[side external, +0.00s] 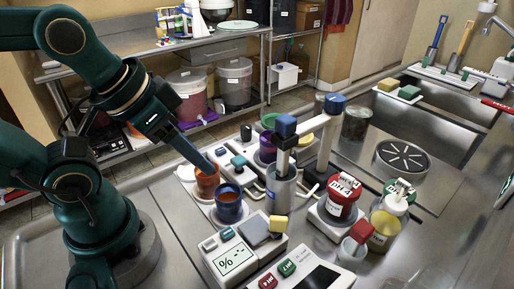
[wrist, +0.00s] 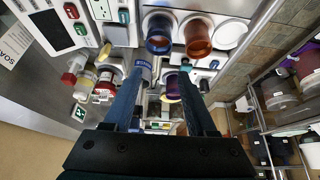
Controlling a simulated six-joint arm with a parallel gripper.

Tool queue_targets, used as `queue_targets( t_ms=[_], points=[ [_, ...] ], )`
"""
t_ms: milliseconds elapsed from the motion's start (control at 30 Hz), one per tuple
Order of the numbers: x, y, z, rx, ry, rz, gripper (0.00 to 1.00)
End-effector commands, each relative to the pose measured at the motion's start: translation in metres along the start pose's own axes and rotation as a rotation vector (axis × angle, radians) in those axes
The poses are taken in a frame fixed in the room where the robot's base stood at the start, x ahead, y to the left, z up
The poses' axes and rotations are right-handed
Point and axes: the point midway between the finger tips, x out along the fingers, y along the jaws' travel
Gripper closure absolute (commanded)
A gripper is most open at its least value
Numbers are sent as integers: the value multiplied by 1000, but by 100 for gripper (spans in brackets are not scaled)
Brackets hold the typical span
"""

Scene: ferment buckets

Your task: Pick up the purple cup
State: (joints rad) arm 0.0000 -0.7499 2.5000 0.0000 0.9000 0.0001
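The purple cup (side external: 267,149) stands among the bench instruments in the side view, partly hidden behind a grey metal cylinder and a white post. In the wrist view the purple cup (wrist: 173,86) shows in the gap between my fingers, nearer the right one. My gripper (side external: 208,167) points down to the right, its tip close above the orange cup (side external: 207,185) in the side view. In the wrist view my gripper (wrist: 164,68) has its two fingers apart with nothing held between them. The purple cup is apart from the fingers as far as I can see.
A blue cup (side external: 229,206) stands in front of the orange cup. The metal cylinder (side external: 281,190) and blue-topped posts (side external: 328,130) rise beside the purple cup. A red-labelled jar (side external: 342,198) and a scale (side external: 236,255) crowd the bench. Open steel lies at the left front (side external: 175,245).

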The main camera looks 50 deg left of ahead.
Motion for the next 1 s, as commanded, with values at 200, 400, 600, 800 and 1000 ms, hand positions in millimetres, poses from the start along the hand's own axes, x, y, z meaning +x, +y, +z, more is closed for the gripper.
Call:
queue_targets(
  t_ms=[200,400,600,800,1000],
  points=[
    [0,0,0,0,0,0,5],
    [0,0,-1,2,-2,-1,5],
    [-1,-5,-24,56,-48,-18,5],
    [10,-15,-69,166,-138,-44,5],
    [35,-27,-108,264,-232,-55,5]
  ],
)
